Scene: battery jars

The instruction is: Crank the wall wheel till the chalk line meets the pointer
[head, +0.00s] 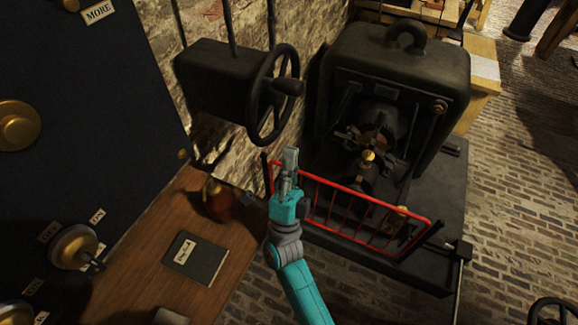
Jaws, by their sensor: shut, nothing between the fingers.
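The wall wheel (274,95) is a black spoked handwheel with a dark crank knob (288,87) standing out near its middle in the head view. It sits on the right side of a black box (212,80) fixed to the brick wall. My gripper (291,152) is just below the wheel's lower rim in the picture, shut and empty, pointing up. Whether it touches the rim cannot be told. I cannot make out a chalk line or a pointer on the wheel.
A red guard rail (365,217) stands right of my gripper before a large black machine (394,90). A wooden bench (225,262) on the left bears a dark notebook (195,259) and a reddish-brown jar (218,201). A dark panel (80,130) with brass knobs fills the left.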

